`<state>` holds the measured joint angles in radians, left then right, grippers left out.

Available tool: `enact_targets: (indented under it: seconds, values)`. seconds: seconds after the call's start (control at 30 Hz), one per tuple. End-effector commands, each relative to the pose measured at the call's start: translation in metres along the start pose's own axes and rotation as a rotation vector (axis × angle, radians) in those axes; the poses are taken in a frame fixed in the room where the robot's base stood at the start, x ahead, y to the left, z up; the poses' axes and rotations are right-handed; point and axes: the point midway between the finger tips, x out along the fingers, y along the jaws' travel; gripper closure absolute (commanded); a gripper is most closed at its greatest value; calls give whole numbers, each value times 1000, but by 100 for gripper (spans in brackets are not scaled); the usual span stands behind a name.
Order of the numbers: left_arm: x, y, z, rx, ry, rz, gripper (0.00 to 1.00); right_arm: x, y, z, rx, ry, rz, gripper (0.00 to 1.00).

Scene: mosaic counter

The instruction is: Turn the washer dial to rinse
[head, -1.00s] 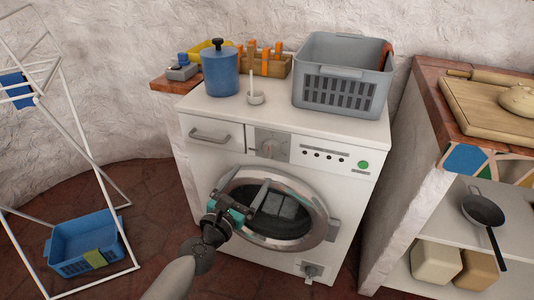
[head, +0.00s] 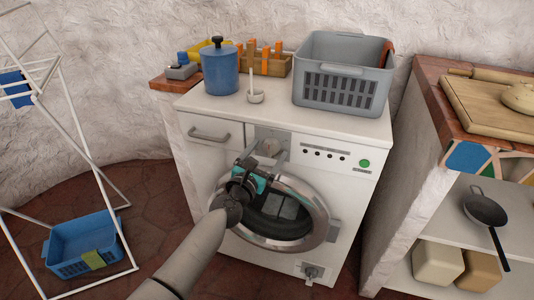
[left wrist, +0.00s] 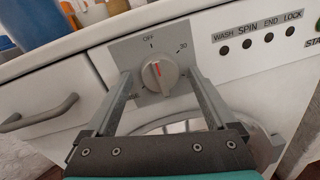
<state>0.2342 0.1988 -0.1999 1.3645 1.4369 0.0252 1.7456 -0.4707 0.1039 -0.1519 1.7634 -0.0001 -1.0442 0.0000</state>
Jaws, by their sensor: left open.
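The washer dial (left wrist: 160,76) is a round grey knob with a red mark on a grey panel of the white washer (head: 340,190). Its red mark points up, near OFF. A 30 label is at upper right, and a label ending in SE at lower left is partly hidden by a finger. My left gripper (head: 266,156) is open, its two fingers on either side of the dial. In the left wrist view the gripper (left wrist: 158,84) shows a gap to the knob on both sides; depth contact cannot be told. My right gripper is not in view.
A grey basket (head: 342,75) and a blue canister (head: 220,72) stand on the washer top. The drawer handle (left wrist: 40,110) is left of the dial, the row of buttons right. The round door (head: 318,205) is below. A drying rack (head: 95,190) stands at left.

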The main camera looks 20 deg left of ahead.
Motion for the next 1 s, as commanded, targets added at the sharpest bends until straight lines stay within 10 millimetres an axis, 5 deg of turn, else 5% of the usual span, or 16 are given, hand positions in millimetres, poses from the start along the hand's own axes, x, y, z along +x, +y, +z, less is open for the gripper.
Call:
enact_targets:
  seconds: [0.17, 0.9, 1.0]
  values:
    - [0, 0, 0, 0, 0, 0, 11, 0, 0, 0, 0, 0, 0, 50]
    - [0, 0, 0, 0, 0, 0, 95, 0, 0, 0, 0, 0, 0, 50]
    - [0, 0, 0, 1, 0, 0, 96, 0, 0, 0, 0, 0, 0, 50]
